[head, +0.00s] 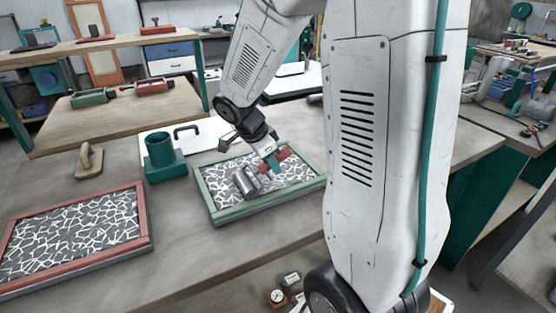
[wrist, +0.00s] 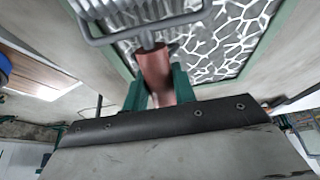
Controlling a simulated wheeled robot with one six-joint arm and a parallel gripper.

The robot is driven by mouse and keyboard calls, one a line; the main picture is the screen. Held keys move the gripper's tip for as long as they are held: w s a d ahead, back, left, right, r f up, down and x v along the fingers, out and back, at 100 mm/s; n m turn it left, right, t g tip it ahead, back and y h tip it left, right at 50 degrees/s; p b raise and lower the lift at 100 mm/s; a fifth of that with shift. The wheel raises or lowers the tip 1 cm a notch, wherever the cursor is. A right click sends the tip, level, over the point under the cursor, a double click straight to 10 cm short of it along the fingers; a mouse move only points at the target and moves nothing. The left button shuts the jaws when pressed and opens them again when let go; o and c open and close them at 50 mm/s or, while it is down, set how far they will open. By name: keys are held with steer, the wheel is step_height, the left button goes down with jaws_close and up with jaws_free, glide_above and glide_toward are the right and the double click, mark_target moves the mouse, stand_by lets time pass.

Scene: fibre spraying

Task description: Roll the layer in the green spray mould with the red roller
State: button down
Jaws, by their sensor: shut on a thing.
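The green spray mould (head: 222,217) lies on the table in the middle of the head view, with a white fibre layer (head: 295,170) on a dark bed inside it. My gripper (head: 270,160) is over the mould and shut on the red handle of the roller (head: 246,181). The roller's grey ribbed drum is over the left part of the layer; I cannot tell whether it touches. In the wrist view, the green fingers (wrist: 158,88) clasp the red handle (wrist: 155,72), and the drum (wrist: 130,12) shows at the top, partly cut off.
A red-framed mould (head: 148,226) with a similar layer lies at the front left. A green holder (head: 163,160) and a wooden-handled float (head: 89,161) stand behind it. A white board with a dark handle (head: 187,131) lies behind the green mould. The table between the moulds is clear.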

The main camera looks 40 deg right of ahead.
mark_target(254, 174)
steer(key=shift+w+a, duration=0.3)
steer(key=shift+a, duration=0.7)
steer(key=shift+w+a, duration=0.3)
steer(key=shift+a, duration=0.7)
steer(key=shift+w+a, duration=0.3)
steer(key=shift+a, duration=0.7)
steer(key=shift+s+d+f, duration=0.1)
steer(key=shift+s+d, duration=0.85)
steer(key=shift+d, duration=2.25)
steer(key=shift+s+d+r, duration=0.1)
steer(key=shift+s+d, duration=0.8)
steer(key=shift+d, duration=2.25)
steer(key=shift+s+d+f, duration=0.1)
steer(key=shift+s+d, duration=0.85)
steer(key=shift+d, duration=2.25)
steer(key=shift+s+d, duration=0.25)
steer(key=shift+d, duration=0.65)
steer(key=shift+s+d, duration=0.25)
steer(key=shift+d, duration=0.65)
step_height(254, 174, up, 7)
